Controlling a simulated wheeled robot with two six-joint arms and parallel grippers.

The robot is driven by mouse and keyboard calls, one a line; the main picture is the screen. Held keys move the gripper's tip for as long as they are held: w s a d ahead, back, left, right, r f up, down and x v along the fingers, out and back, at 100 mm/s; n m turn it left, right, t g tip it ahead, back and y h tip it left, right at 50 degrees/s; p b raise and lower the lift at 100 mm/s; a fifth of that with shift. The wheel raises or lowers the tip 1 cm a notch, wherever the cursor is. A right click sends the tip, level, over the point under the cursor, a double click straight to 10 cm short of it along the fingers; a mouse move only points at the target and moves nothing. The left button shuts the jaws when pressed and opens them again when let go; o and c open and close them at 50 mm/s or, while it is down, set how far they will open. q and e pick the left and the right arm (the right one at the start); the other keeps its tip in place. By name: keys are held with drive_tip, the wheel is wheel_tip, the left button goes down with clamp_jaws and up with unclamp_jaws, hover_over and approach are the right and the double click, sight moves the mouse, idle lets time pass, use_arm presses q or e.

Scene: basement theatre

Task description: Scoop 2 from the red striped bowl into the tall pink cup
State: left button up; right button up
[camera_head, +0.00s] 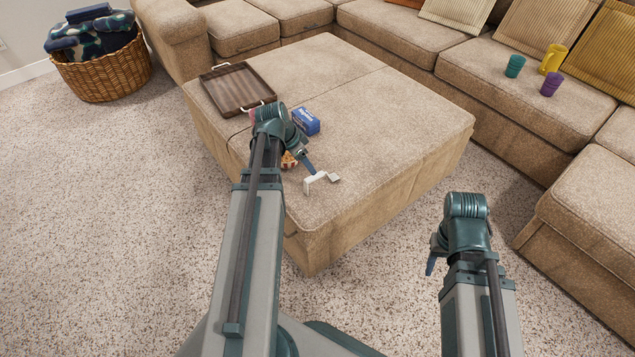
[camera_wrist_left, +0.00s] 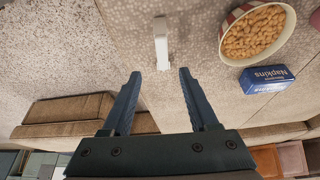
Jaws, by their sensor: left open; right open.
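The white scoop (camera_head: 311,182) lies on the ottoman near its front edge; its pale handle (camera_wrist_left: 161,40) shows in the left wrist view. My left gripper (camera_wrist_left: 159,74) is open, with the handle's near end between or just beyond its fingertips; I see no grip on it. In the head view this gripper (camera_head: 310,168) is just above the scoop. The red striped bowl (camera_wrist_left: 287,38), full of small tan pieces, stands right of the handle in the wrist view. In the head view my left arm hides most of it. A small pink patch (camera_head: 252,113) beside my left wrist may be the cup. My right gripper (camera_head: 431,265) is mostly hidden.
A blue napkin box (camera_head: 306,121) stands close to the bowl. A wooden tray (camera_head: 237,90) is at the ottoman's back left. The ottoman's right half is clear. Green, yellow and purple cups (camera_head: 550,84) stand on the sofa. A wicker basket (camera_head: 105,70) is on the floor.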

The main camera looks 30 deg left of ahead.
sight(315, 177)
use_arm(q)
drive_tip(key=b+x, duration=0.6)
drive_tip(key=x, duration=0.1)
drive_tip(key=shift+w+f, duration=0.1)
drive_tip(key=shift+f, duration=0.2)
drive_tip(key=b+x, duration=0.2)
drive_tip(key=x, duration=0.1)
drive_tip(key=b+x, duration=0.2)
drive_tip(key=b, duration=0.1)
drive_tip(key=shift+w+f, duration=0.2)
drive_tip(key=shift+w, duration=0.3)
drive_tip(key=shift+d+r, duration=0.1)
drive_tip(key=shift+c, duration=0.3)
clamp_jaws()
